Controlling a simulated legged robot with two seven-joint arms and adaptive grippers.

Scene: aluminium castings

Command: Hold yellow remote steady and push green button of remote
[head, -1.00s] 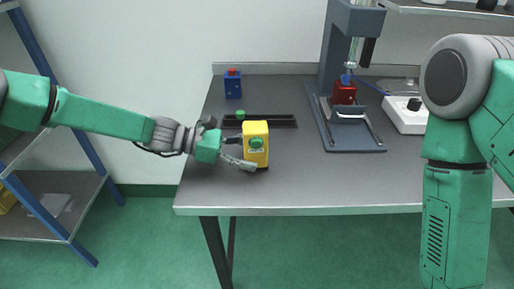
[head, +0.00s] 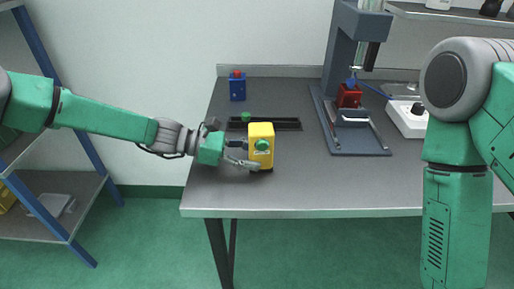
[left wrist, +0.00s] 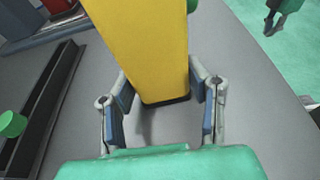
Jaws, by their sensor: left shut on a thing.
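My left gripper (head: 246,154) comes in from the left and is shut on the remote's lower part. In the left wrist view the remote (left wrist: 147,45) fills the upper middle, with the blue-padded fingers (left wrist: 164,105) on either side of its base. My right arm hangs at the right of the head view; its gripper is out of frame.
A blue box with a red button (head: 237,86) stands behind the remote. A black tray (head: 280,124) lies just behind it. A press stand (head: 357,141) holding a red block (head: 349,96) and a white box (head: 405,119) stand to the right. The front right tabletop is clear.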

